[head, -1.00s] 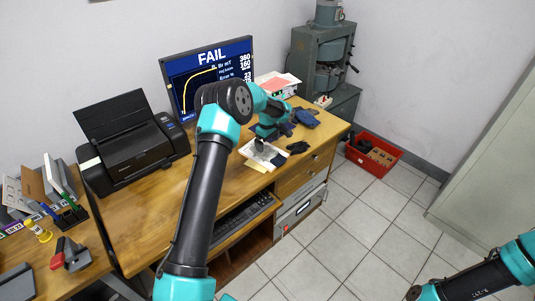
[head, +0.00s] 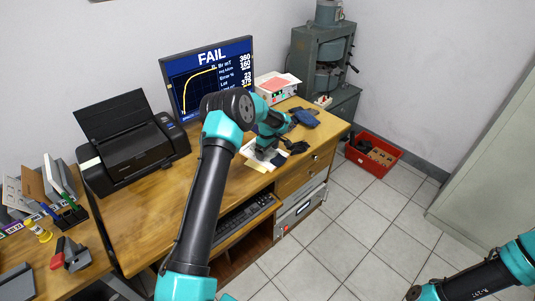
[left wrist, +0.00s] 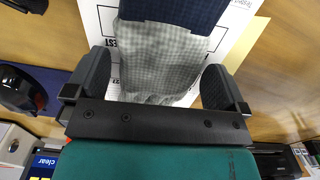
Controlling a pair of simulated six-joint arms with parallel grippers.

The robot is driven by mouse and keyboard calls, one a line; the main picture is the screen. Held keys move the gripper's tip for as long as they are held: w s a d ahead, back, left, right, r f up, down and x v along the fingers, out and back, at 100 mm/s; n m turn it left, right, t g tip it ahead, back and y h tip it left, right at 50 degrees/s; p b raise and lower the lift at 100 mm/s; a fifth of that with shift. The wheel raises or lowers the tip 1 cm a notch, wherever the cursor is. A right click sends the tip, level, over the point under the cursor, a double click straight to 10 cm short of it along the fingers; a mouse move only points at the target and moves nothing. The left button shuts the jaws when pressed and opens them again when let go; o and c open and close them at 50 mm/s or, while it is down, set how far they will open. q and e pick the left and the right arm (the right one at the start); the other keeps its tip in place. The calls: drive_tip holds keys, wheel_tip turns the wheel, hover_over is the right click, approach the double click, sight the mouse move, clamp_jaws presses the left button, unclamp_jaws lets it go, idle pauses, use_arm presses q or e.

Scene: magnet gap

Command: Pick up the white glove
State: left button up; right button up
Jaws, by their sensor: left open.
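The white glove (left wrist: 160,60) looks pale grey with a fine check and has a navy part (left wrist: 175,10) at the top of the left wrist view. It lies on printed white paper (left wrist: 100,18). My left gripper (left wrist: 157,68) is open, with one finger on each side of the glove. I cannot tell whether the fingers touch it. In the head view my left gripper (head: 267,150) is low over the paper on the desk and hides most of the glove. My right arm shows at the lower right, but its gripper is out of view.
Dark blue gloves (head: 303,118) lie on the desk behind my gripper. A monitor (head: 208,80) reading FAIL and a black printer (head: 132,145) stand at the back and left. A red crate (head: 374,155) sits on the floor. The front left of the desk (head: 150,215) is clear.

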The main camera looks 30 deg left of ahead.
use_arm(q)
drive_tip(key=shift+c, duration=0.2)
drive_tip(key=c, duration=0.7)
drive_tip(key=shift+r, duration=1.5)
drive_tip(key=shift+s+d+r, duration=0.1)
drive_tip(key=shift+s+r, duration=0.05)
drive_tip(key=shift+r, duration=0.2)
drive_tip(key=s+d+r, duration=0.1)
drive_tip(key=s+d, duration=0.7)
drive_tip(key=s, duration=0.5)
drive_tip(key=shift+s+r, duration=0.15)
drive_tip(key=shift+s, duration=0.05)
drive_tip(key=shift+d, duration=0.1)
